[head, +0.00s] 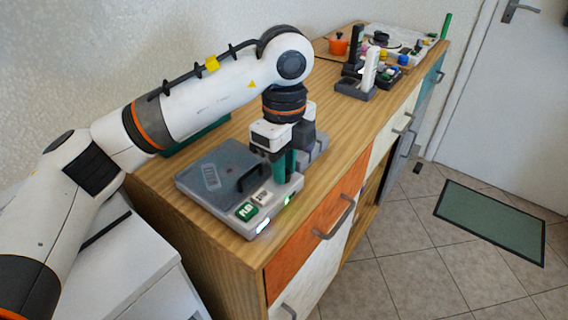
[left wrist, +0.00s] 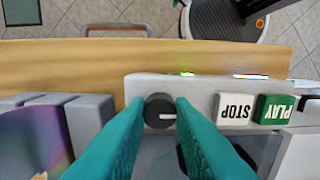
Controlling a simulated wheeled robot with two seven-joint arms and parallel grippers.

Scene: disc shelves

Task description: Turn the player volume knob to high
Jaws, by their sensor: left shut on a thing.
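The player (head: 222,182) is a grey box with a dark lid and a black handle, on the near end of the wooden cabinet top. Its volume knob (left wrist: 160,112) is dark and round with a white pointer line, which points right in the left wrist view. My left gripper (head: 285,174) reaches down over the player's right part. Its teal fingers (left wrist: 160,116) are shut on the knob, one on each side. In the head view the fingers hide the knob. My right gripper is not in view.
A green PLAY button (left wrist: 274,109) and a white STOP button (left wrist: 235,108) sit beside the knob. A grey slotted rack (head: 312,145) stands right behind the player. An orange pot (head: 339,44) and other items stand at the cabinet's far end.

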